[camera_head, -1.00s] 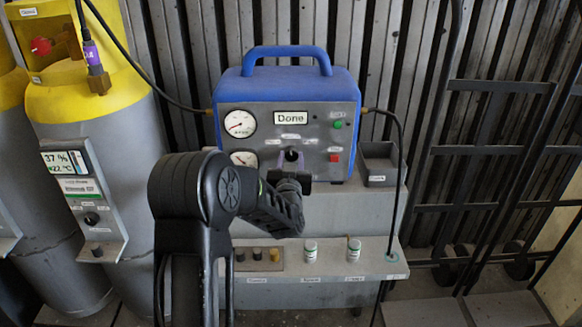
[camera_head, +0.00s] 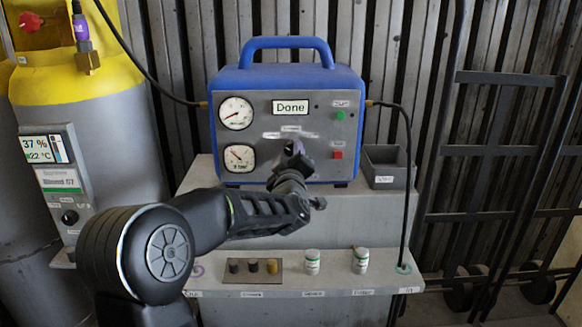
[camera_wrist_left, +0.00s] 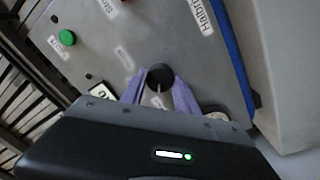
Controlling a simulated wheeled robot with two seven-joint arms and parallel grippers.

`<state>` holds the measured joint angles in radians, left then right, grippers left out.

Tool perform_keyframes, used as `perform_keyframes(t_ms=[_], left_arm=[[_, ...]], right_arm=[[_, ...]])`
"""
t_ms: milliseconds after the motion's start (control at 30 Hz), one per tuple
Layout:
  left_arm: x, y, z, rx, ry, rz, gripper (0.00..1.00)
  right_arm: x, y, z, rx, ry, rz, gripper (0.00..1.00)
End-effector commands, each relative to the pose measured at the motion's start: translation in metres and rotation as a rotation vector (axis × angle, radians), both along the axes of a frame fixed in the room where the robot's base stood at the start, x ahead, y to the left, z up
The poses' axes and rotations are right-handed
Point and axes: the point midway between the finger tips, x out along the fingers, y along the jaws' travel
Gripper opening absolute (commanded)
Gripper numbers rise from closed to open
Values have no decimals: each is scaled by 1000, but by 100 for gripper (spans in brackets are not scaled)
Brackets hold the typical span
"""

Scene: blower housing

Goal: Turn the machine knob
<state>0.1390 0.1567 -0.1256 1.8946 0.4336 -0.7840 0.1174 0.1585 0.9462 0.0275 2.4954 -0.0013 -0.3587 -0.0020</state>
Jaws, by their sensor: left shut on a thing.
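The blue machine (camera_head: 285,85) stands on a grey step, and its grey front panel carries two gauges and a display reading "Done". The black knob (camera_wrist_left: 160,77) shows in the left wrist view with a pale pointer line. My left gripper (camera_head: 293,152) reaches the front panel in the head view and hides the knob there. In the left wrist view its purple fingers (camera_wrist_left: 157,92) are on both sides of the knob, shut on it. My right gripper is in neither view.
A green button (camera_head: 340,115) and a red button (camera_head: 338,155) are on the panel's right. A small grey bin (camera_head: 385,165) stands beside the machine. Vials (camera_head: 312,262) and small knobs (camera_head: 253,266) line the front ledge. A yellow-topped cylinder (camera_head: 85,100) stands at left.

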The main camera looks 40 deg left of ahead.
Motion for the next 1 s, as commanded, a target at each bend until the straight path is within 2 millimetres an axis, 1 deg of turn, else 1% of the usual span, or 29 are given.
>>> perform_keyframes(t_ms=[33, 200, 633, 667, 900, 1000], left_arm=[[0, 0, -3, -15, -13, 0, 0], [0, 0, -2, -54, -39, 0, 0], [0, 0, 0, -65, -48, 1, 0], [0, 0, 0, -65, -48, 1, 37], [0, 0, 0, -64, -48, 1, 57], [0, 0, 0, -63, -47, 1, 58]], right_arm=[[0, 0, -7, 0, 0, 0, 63], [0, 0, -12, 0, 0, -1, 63], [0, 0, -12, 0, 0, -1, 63], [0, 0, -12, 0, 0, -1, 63], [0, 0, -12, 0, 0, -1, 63], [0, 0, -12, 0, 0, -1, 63]])
